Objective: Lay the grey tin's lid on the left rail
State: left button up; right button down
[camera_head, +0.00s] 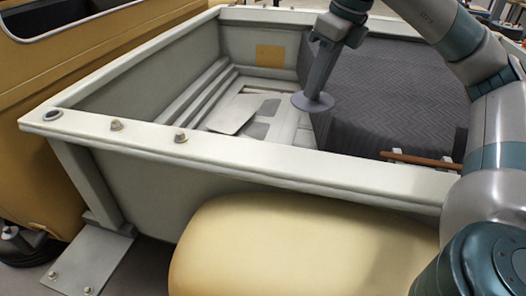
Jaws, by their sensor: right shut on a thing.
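My right gripper (321,72) reaches in from the upper right and points down over the open bed. It is shut on a flat grey round disc (304,102), which looks like the grey tin's lid, held above the bed floor. The tin itself cannot be made out. A pale rail (280,158) runs along the near side of the bed, apart from the disc. Another pale top edge (140,60) runs along the bed's left end. Which of them is the left rail cannot be told for certain. My left gripper is not in view.
A dark ribbed mat (390,95) covers the right of the bed, with a brown rod (425,160) near the rail. Pale flat panels (233,113) lie on the floor at left. Bolt heads (181,136) stand up from the near rail's left part; its middle is clear.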

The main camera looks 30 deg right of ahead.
jog(key=shift+w+a+f, duration=0.1)
jog(key=shift+w+f, duration=0.05)
jog(key=shift+f, duration=0.05)
jog(key=a+f+p, duration=0.1)
jog(key=a+f, duration=0.1)
jog(key=a, duration=0.1)
jog(key=w+a+f+p, duration=0.1)
jog(key=a+f+p, duration=0.1)
jog(key=a, duration=0.1)
jog(key=w+a+f+p, duration=0.1)
jog(key=a+f+p, duration=0.1)
jog(key=a, duration=0.2)
jog(key=shift+w+a+f, duration=0.15)
jog(key=shift+a+f, duration=0.2)
jog(key=shift+a, duration=0.2)
